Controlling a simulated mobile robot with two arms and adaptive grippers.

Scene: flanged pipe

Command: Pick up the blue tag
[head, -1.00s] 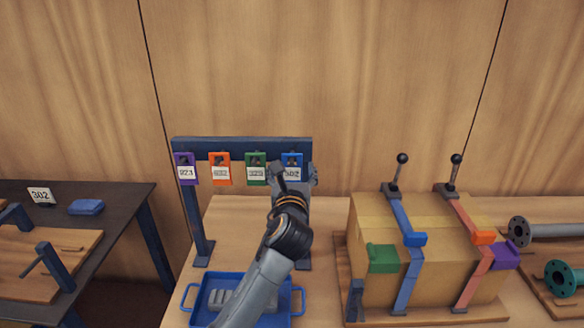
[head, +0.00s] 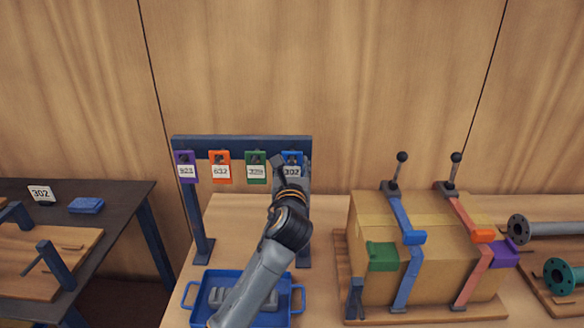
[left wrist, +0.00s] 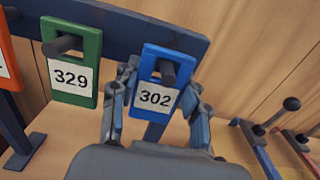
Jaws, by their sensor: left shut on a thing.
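The blue tag (head: 292,158), marked 302, hangs from a peg at the right end of the dark blue rack (head: 241,143). In the left wrist view the blue tag (left wrist: 157,98) sits between the two fingers, with the peg through its slot. My left gripper (head: 292,172) is at the tag and shut on its side edges; it also shows in the left wrist view (left wrist: 155,103). In the head view the gripper covers part of the tag. My right gripper is not in view.
The green tag 329 (head: 255,167) hangs close to the left, with orange (head: 220,167) and purple (head: 185,167) tags beyond. A blue tray (head: 195,303) stands below. A strapped cardboard box (head: 440,260) is at right. A dark table (head: 120,200) is at left.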

